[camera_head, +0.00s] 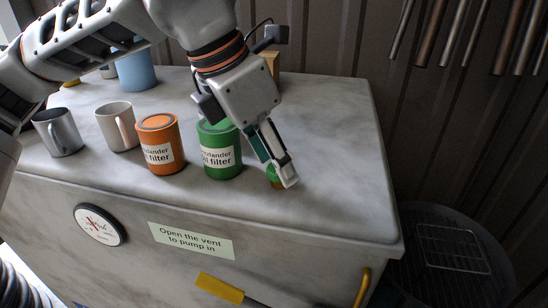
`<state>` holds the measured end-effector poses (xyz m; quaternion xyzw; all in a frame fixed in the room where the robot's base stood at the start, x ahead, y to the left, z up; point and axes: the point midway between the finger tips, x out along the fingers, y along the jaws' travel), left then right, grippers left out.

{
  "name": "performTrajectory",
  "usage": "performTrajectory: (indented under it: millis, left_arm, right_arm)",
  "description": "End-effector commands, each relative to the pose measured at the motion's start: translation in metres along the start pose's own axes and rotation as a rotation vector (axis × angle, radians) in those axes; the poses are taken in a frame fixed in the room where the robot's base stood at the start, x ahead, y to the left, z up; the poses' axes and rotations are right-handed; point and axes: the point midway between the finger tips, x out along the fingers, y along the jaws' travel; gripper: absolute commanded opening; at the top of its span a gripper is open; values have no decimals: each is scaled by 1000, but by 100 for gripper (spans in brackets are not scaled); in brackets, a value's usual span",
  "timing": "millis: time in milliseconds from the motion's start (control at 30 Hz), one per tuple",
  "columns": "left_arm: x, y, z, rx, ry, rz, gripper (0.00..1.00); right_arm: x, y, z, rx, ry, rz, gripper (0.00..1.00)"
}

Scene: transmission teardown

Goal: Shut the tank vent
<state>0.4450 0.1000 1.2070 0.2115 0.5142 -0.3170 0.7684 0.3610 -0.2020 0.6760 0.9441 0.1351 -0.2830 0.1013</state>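The tank is a grey box with a worn flat top (330,160). A label (190,240) on its front reads "Open the vent to pump in". A small green and brass-coloured piece (271,174), which looks like the vent, stands on the top near the front edge, right of the green oil filter. My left gripper (280,178) reaches down over this piece, with its fingertips at it and partly covering it. I cannot tell whether the fingers are closed on it or only beside it. My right gripper is not in view.
A green oil filter (222,158) stands close left of the gripper, then an orange filter (160,155), a pale mug (117,127) and a grey mug (58,133). The top's right side is clear.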

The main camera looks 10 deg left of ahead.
Motion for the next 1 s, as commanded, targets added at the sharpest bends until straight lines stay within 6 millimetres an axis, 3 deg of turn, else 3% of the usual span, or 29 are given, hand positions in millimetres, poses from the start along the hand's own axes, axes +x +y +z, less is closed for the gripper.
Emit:
performTrajectory:
  millis: [367, 500, 533, 1000]
  left_arm:
    - [6, 0, 0, 0, 0, 0, 44]
    - [6, 0, 0, 0, 0, 0, 7]
    - [6, 0, 0, 0, 0, 0, 5]
    - [6, 1, 0, 73, 0, -32, 5]
  right_arm:
    - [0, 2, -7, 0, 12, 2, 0]
    - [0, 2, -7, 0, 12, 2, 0]
    - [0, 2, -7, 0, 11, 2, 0]
    - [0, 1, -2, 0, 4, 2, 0]
